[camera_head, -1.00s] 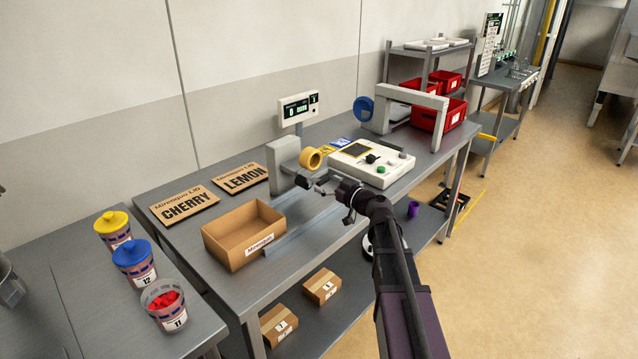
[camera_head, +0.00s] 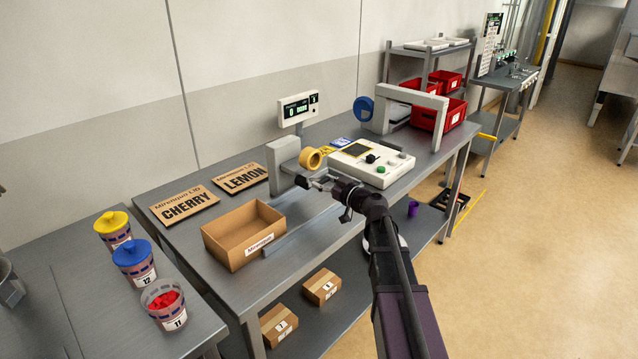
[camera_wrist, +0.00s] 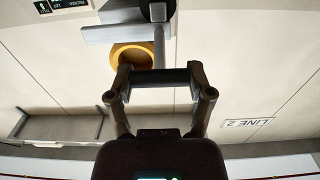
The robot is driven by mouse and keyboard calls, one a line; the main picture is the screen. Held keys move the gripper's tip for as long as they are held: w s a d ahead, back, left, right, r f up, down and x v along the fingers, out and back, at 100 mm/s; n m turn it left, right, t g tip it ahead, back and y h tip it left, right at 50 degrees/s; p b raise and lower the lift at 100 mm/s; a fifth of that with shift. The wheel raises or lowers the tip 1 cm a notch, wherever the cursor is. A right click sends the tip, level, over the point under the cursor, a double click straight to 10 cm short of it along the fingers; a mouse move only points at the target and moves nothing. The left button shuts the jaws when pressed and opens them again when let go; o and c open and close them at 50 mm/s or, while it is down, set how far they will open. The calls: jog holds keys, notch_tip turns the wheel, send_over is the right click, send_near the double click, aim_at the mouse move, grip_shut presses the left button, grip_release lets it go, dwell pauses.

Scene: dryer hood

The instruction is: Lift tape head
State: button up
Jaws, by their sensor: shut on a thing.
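The tape head shows as a grey block (camera_head: 283,160) with a yellow tape roll (camera_head: 311,159) beside it, on the edge of the grey bench. My gripper (camera_head: 313,182) is just below and in front of the roll, at the tape head's near side. The roll (camera_wrist: 118,53) is just beyond the fingers. My fingers hide the bar's gripped end.
An open cardboard box (camera_head: 244,237) stands left of my gripper. A white control panel (camera_head: 373,163) with buttons is to the right. A grey arch (camera_head: 412,95) stands behind it, near red bins (camera_head: 450,112). A display (camera_head: 298,107) rises behind the tape head.

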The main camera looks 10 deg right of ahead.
jog(key=shift+r+p, duration=2.7)
jog(key=shift+r, duration=0.05)
jog(key=shift+w, duration=0.1)
jog(key=o, duration=1.3)
jog(key=shift+a, duration=0.1)
jog(key=shift+s, duration=0.2)
jog(key=v, duration=1.2)
jog(key=shift+w, duration=0.1)
